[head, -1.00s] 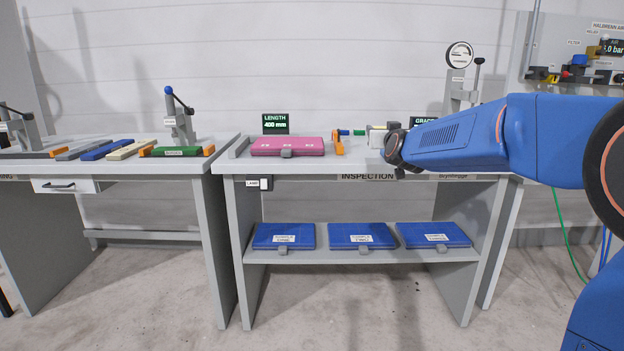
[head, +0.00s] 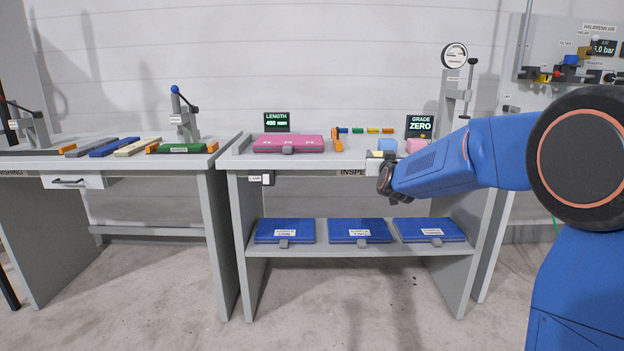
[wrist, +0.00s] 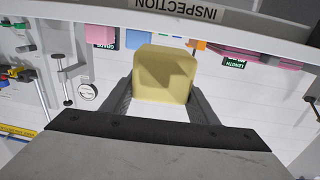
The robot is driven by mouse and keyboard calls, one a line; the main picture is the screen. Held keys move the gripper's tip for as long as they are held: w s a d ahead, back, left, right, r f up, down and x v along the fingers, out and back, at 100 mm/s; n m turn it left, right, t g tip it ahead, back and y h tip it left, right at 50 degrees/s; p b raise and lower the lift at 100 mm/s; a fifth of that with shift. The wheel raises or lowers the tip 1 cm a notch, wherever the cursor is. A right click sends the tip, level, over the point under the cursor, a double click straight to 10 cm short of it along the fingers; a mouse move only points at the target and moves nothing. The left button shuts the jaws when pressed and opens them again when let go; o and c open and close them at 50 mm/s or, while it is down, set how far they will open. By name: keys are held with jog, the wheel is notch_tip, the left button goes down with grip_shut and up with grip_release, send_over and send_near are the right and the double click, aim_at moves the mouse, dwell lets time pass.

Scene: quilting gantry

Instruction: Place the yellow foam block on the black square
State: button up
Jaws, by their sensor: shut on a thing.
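The yellow foam block (wrist: 165,75) is between the two fingers of my gripper (wrist: 163,95) in the wrist view, shut on it from both sides. In the head view my gripper (head: 380,158) is at the front edge of the inspection bench (head: 240,160), partly hidden by my own wrist. Only a small pale part of the block shows there. I cannot make out the black square in either view; my arm covers the right part of the bench top.
A blue block (head: 387,144) and a pink block (head: 416,146) stand behind my gripper. Left are an orange bracket (head: 337,141) and a pink case (head: 288,144). The GRADE display (head: 420,126) reads ZERO. Blue cases (head: 360,230) lie on the shelf below.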

jog(key=s+d+f+m+h, duration=0.1)
jog(key=d+f+h, duration=0.1)
jog(key=f, duration=1.4)
jog(key=s+d+f+m+h, duration=0.1)
jog(key=d+f, duration=0.1)
jog(key=f, duration=1.5)
jog(key=s+d+f+n+y, duration=0.1)
jog(key=s+f, duration=0.3)
jog(key=f, duration=0.7)
jog(key=s+d+f+n+y, duration=0.1)
jog(key=s+f+y, duration=0.2)
jog(key=f, duration=0.9)
jog(key=shift+s+f+n, duration=0.15)
jog(key=shift+s+n, duration=0.15)
jog(key=shift+s, duration=0.85)
